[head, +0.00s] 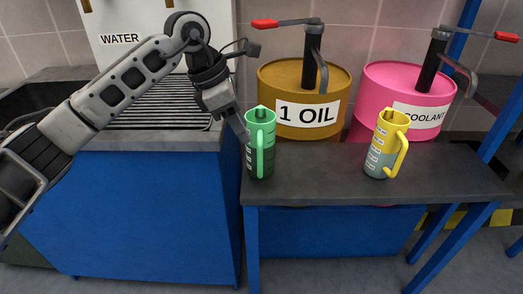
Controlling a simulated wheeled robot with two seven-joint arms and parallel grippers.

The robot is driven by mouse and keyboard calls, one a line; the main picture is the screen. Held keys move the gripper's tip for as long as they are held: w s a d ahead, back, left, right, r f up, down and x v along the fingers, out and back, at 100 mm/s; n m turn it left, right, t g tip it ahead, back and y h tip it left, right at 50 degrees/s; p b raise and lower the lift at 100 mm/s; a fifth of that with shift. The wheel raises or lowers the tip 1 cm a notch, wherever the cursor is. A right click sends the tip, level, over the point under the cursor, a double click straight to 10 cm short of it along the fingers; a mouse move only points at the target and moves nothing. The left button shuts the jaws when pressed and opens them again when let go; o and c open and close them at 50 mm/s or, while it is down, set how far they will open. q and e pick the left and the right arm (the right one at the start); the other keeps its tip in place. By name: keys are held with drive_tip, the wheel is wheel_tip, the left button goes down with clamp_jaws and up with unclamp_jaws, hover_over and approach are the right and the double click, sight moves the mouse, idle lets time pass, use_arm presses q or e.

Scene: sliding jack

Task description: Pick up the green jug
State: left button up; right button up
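The green jug (260,143) stands upright at the left end of the dark bench top. Its handle faces me. My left arm reaches in from the left, and my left gripper (241,128) points down at the jug's left side. It is very close to the jug, but I cannot tell whether they touch. The fingers are seen edge-on and partly hidden by the gripper body and the jug, so their opening is unclear. The jug stays on the bench. My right gripper is not in view.
A yellow jug (387,144) stands on the bench (320,180) to the right. Behind are a brown oil drum (275,85) and a pink coolant drum (378,90), both with hand pumps. A blue cabinet (150,215) with a grated top stands left. Bench space between the jugs is clear.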

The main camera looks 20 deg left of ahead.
sight(258, 154)
use_arm(q)
drive_tip(key=x, duration=0.9)
drive_tip(key=shift+w+d+f, duration=0.15)
drive_tip(key=shift+w+f, duration=0.05)
drive_tip(key=shift+f, duration=0.05)
drive_tip(key=shift+r, duration=0.15)
clamp_jaws()
